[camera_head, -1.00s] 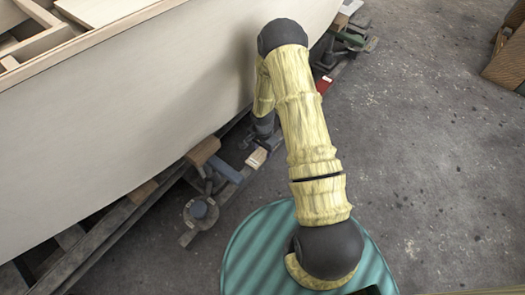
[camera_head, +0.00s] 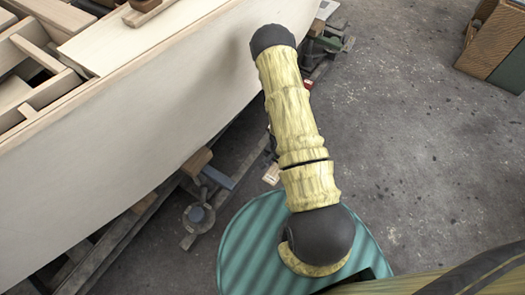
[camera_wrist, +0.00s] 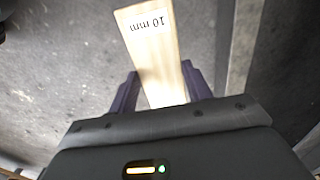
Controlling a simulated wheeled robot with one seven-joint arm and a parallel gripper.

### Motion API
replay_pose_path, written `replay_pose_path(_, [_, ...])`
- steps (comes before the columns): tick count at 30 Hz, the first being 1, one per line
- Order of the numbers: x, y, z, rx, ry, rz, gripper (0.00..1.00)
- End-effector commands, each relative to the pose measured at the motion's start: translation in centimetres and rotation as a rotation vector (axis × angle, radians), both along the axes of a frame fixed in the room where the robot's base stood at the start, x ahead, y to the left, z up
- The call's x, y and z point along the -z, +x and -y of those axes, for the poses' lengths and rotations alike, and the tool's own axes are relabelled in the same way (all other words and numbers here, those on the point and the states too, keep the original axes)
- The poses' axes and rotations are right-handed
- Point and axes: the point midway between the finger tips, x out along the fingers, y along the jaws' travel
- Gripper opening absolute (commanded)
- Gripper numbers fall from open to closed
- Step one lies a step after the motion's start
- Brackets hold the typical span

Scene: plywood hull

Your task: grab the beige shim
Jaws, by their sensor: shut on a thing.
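The beige shim (camera_wrist: 157,55) is a pale wooden strip marked "10 mm" in the wrist view. It sticks out from between the two dark fingers of my gripper (camera_wrist: 160,90), which is shut on it. One end of the shim (camera_head: 271,174) also shows in the head view, just left of my arm. My gripper itself is hidden behind my arm in the head view.
The pale plywood hull (camera_head: 120,140) fills the left, close to my arm. Below it are a dark rail, a wooden block (camera_head: 197,161) and a blue clamp-like part (camera_head: 217,177). A small red thing (camera_head: 308,84) lies beyond my arm.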

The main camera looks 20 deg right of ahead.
Motion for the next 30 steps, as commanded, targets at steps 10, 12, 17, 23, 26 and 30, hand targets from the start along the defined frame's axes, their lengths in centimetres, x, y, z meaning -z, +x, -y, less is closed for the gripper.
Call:
replay_pose_path(10, [-0.1, -4.3, 3.1, 0.001, 0.000, 0.000, 0.27])
replay_pose_path(12, [0.0, -4.4, 3.2, 0.000, 0.001, 0.001, 0.27])
replay_pose_path(17, [0.0, -4.4, 3.2, -0.001, 0.001, 0.001, 0.27])
replay_pose_path(23, [0.0, -4.4, 3.2, -0.001, 0.001, 0.001, 0.27])
replay_pose_path(26, [0.0, -4.4, 3.2, -0.001, 0.001, 0.001, 0.27])
replay_pose_path(30, [-0.3, -4.1, 3.0, -0.009, 0.000, 0.002, 0.27])
